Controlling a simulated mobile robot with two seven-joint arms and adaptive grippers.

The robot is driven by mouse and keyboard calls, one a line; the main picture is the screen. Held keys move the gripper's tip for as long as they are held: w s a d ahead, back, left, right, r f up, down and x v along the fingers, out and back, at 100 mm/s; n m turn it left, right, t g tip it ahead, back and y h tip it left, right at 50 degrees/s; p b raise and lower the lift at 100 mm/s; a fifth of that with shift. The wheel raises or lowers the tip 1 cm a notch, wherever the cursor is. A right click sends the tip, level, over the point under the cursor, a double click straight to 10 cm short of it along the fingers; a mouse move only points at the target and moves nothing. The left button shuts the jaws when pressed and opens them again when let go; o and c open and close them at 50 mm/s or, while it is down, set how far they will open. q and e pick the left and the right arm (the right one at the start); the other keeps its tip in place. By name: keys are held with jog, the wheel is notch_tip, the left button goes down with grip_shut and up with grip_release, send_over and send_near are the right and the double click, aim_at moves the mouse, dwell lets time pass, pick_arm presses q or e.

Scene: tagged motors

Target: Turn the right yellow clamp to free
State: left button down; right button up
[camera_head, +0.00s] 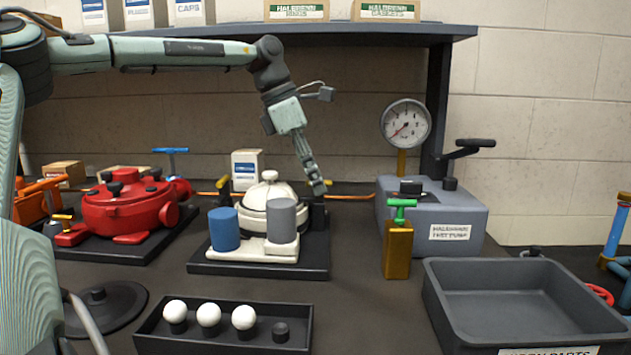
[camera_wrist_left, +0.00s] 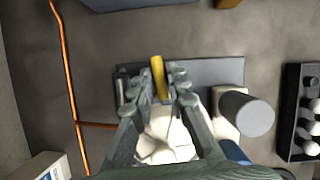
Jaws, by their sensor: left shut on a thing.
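The white motor (camera_head: 268,222) stands on a black base plate at mid-table, with a blue cylinder (camera_head: 224,229) and a grey cylinder (camera_head: 283,221) at its front. The left yellow clamp (camera_head: 222,184) is at its left side. My left gripper (camera_head: 318,190) reaches down at the motor's right side and mostly hides the right yellow clamp (camera_head: 328,183). In the left wrist view, the right yellow clamp (camera_wrist_left: 158,76) is a yellow bar between the fingertips of my left gripper (camera_wrist_left: 166,84), which is shut on it. The grey cylinder (camera_wrist_left: 246,115) is right of the fingers there. My right gripper is out of view.
A red motor (camera_head: 120,207) stands to the left. A grey pump box with a gauge (camera_head: 406,124) and a brass block with a green handle (camera_head: 398,248) stand right of the clamp. A tray of white balls (camera_head: 222,336) and a dark bin (camera_head: 520,300) are in front.

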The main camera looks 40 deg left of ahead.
pick_arm(q)
jog(key=n+y+b, duration=0.1)
jog(key=n, duration=0.1)
jog(key=n+t+b, duration=0.1)
jog(key=n+b, duration=0.1)
jog(key=n, duration=0.1)
jog(key=shift+s+d+f+y, duration=0.1)
jog(key=shift+d+y, duration=0.05)
jog(key=shift+y, duration=0.25)
jog(key=n+y+b, duration=0.1)
jog(key=n+b, duration=0.1)
jog(key=n, duration=0.2)
jog(key=n+y+b, duration=0.2)
jog(key=n, duration=0.2)
jog(key=shift+d, duration=0.2)
jog(key=shift+n, duration=0.5)
jog(key=shift+n+g+y+b, duration=0.3)
jog(key=shift+n+y+b, duration=0.1)
jog(key=shift+n, duration=0.9)
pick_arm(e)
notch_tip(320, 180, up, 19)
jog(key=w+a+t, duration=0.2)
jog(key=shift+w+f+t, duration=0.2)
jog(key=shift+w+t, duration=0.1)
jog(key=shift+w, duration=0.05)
pick_arm(q)
jog(key=c, duration=1.5)
grip_release()
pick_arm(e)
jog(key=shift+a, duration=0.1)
